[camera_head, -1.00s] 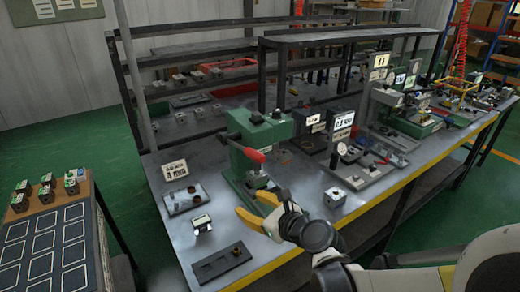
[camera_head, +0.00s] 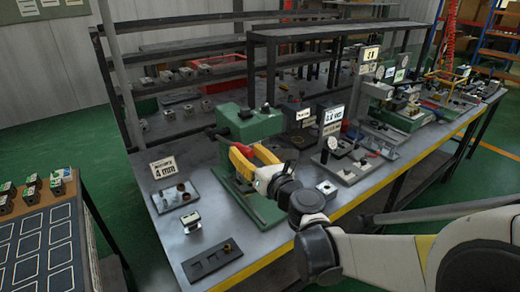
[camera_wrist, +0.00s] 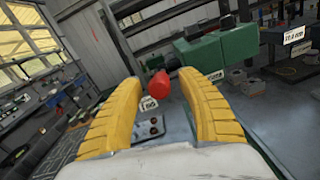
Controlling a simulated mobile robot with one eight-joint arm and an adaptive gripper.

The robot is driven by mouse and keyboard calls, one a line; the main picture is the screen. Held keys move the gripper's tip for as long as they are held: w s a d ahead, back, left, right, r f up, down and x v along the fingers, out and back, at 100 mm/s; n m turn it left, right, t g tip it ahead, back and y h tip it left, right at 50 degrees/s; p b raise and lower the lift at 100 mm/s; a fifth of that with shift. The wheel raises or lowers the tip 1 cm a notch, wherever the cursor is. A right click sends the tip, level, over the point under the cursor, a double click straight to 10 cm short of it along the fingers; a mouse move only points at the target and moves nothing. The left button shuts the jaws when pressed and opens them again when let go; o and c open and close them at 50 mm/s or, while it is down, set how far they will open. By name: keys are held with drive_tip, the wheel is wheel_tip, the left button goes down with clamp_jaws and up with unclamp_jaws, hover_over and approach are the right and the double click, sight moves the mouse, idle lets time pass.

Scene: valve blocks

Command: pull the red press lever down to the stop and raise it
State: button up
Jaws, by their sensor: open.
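The green press (camera_head: 250,124) stands on the workbench, and its green body also shows in the wrist view (camera_wrist: 222,48). Its red lever knob (camera_wrist: 158,85) appears between my fingertips in the wrist view, beyond them or level with them; I cannot tell the exact depth. In the head view my yellow fingers mostly cover the lever. My gripper (camera_head: 246,153) is open at the front of the press, with its fingers spread and no visible grip on the knob. The wrist view shows both yellow fingers (camera_wrist: 158,78) apart.
A tray with small parts (camera_head: 175,196) and a sign (camera_head: 163,167) stand left of the press. A dark slotted plate (camera_head: 212,260) lies near the front edge. Gauges and fixtures (camera_head: 350,160) crowd the bench to the right. A dark shelf frame (camera_head: 350,35) rises behind.

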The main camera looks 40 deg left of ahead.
drive_tip(key=shift+w+a, duration=0.15)
drive_tip(key=shift+a, duration=0.35)
drive_tip(key=shift+c, duration=0.4)
clamp_jaws()
drive_tip(key=shift+r, duration=0.1)
